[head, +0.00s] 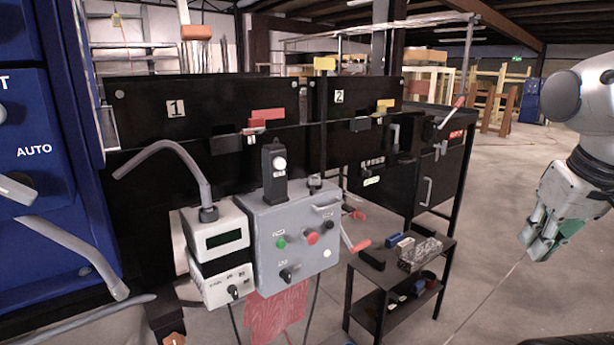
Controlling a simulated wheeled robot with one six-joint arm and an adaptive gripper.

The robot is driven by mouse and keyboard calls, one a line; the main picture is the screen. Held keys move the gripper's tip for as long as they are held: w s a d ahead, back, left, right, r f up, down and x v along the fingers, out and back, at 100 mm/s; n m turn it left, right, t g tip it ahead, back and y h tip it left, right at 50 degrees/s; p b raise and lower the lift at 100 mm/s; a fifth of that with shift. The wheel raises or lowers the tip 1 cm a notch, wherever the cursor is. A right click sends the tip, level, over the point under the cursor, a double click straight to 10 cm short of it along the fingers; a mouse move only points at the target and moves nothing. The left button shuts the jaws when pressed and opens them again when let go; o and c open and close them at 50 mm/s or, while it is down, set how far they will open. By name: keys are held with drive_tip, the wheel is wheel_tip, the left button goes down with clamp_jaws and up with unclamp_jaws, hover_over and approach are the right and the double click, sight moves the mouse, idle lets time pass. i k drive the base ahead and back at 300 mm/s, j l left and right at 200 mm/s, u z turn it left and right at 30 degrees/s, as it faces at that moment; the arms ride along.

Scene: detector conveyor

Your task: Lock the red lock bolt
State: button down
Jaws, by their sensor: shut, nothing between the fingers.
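My gripper (542,238) is at the right edge of the head view, shut and empty. It points down over open floor, far to the right of the bolt and apart from everything.
A yellow piece (385,105) sits on the panel marked 2 (338,97). A grey control box (295,240) with buttons stands in front of panel 1. A small black table (400,275) holds several items. A blue cabinet (45,150) is at left.

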sight(356, 214)
drive_tip(key=i+l, duration=0.15)
drive_tip(key=i, duration=0.35)
drive_tip(key=i+l+u, duration=0.1)
drive_tip(key=i, duration=0.35)
